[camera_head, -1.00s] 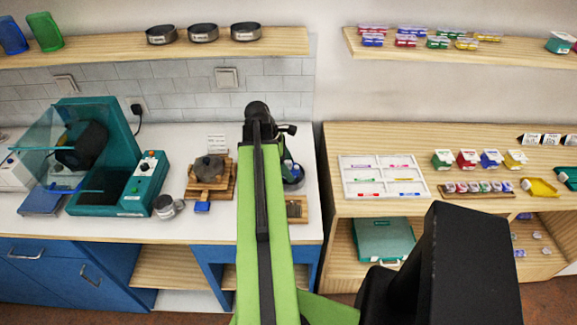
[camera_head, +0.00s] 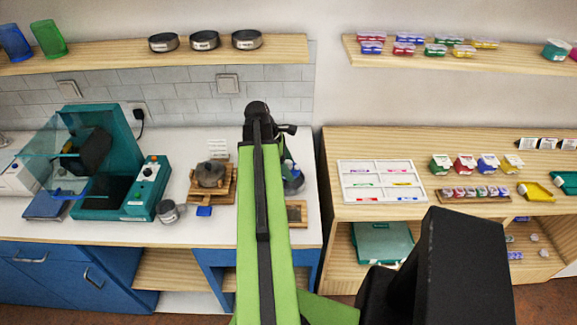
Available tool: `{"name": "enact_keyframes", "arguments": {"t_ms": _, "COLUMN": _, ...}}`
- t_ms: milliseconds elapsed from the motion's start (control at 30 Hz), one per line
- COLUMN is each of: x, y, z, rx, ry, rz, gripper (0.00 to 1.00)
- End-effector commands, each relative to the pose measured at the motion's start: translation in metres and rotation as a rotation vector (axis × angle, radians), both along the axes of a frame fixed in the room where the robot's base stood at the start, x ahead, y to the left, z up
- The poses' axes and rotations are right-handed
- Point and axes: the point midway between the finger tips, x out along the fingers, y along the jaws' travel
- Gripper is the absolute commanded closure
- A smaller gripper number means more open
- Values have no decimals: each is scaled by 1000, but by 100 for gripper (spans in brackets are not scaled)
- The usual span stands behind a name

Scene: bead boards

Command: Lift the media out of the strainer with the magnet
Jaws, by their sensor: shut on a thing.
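My green arm (camera_head: 262,220) reaches up the middle of the view over the white counter, ending in a black joint (camera_head: 258,112). My gripper's fingers are hidden behind the arm, so I cannot see what is between them. Just right of the arm is a dark round vessel (camera_head: 294,183), partly covered, with blue and green parts at its rim. I cannot tell whether it is the strainer. No magnet or media can be made out clearly.
Left on the counter are a teal machine (camera_head: 143,200), a grey cup (camera_head: 170,212) and a wooden stand (camera_head: 222,190) bearing a grey lump (camera_head: 209,174). Dark bowls (camera_head: 205,40) sit on the upper shelf. A right-hand table holds a white tray (camera_head: 343,180) and small coloured boxes (camera_head: 467,160).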

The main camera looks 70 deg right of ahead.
Motion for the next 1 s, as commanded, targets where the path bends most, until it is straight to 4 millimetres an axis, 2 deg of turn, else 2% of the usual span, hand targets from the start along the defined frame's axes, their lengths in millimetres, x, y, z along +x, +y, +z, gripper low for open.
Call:
{"name": "enact_keyframes", "arguments": {"t_ms": 33, "x": 0, "y": 0, "z": 9, "rx": 0, "ry": 0, "rz": 0, "gripper": 82}}
{"name": "enact_keyframes", "arguments": {"t_ms": 700, "x": 0, "y": 0, "z": 63, "rx": 0, "ry": 0, "rz": 0, "gripper": 82}}
{"name": "enact_keyframes", "arguments": {"t_ms": 1000, "x": 0, "y": 0, "z": 63, "rx": 0, "ry": 0, "rz": 0, "gripper": 82}}
